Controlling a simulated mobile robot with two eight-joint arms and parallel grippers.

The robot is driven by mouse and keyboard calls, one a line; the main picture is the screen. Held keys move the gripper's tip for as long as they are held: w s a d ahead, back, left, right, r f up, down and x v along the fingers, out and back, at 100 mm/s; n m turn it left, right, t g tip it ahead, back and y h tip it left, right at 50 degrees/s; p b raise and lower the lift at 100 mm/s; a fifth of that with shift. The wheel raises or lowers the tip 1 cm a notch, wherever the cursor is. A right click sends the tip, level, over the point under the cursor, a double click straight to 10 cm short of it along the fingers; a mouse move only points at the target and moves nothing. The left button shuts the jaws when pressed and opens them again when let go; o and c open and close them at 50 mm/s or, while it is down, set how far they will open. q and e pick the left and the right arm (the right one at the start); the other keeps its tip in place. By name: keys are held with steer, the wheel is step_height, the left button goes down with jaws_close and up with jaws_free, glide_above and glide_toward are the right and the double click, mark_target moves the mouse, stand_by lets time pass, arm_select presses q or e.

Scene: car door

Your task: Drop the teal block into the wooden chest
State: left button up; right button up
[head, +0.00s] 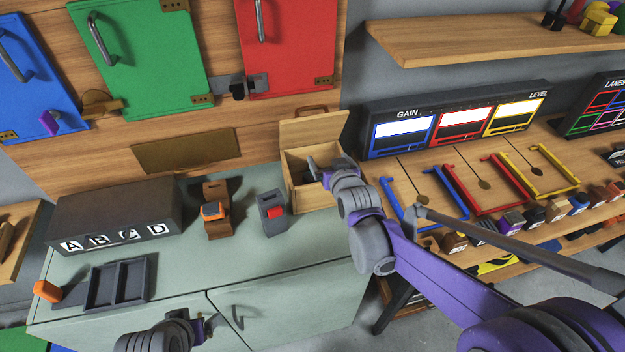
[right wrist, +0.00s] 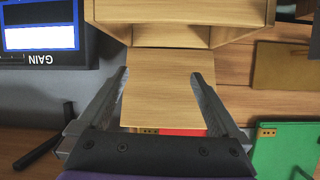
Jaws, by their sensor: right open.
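The wooden chest (head: 309,195) stands at the right back of the pale green cabinet top with its lid (head: 314,128) raised. My right gripper (head: 318,170) is over the chest's opening; it is open, and nothing shows between its fingers (right wrist: 160,84) in the right wrist view. There the chest (right wrist: 180,12) appears at the top, with its raised lid (right wrist: 168,85) between the fingers. I cannot make out a teal block in either view; the arm hides part of the chest's inside. Part of my left arm shows at the bottom of the head view, without its gripper.
A dark A-B-C-D box (head: 115,212), a grey tray (head: 118,285), an orange-topped wooden stand (head: 216,222) and a grey block with a red part (head: 271,213) stand on the cabinet top (head: 190,265). A GAIN/LEVEL panel (head: 455,112) is at the right.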

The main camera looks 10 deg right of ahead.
steer(key=v, duration=0.4)
steer(key=shift+s+r, duration=0.2)
steer(key=shift+s, duration=0.15)
steer(key=s+f+g, duration=0.3)
steer(key=s+g, duration=0.1)
steer(key=s, duration=0.9)
steer(key=s+f+g+p, duration=0.1)
steer(key=s+f+g, duration=0.3)
steer(key=s, duration=0.8)
steer(key=shift+s+n+p, duration=0.3)
steer(key=shift+s, duration=0.1)
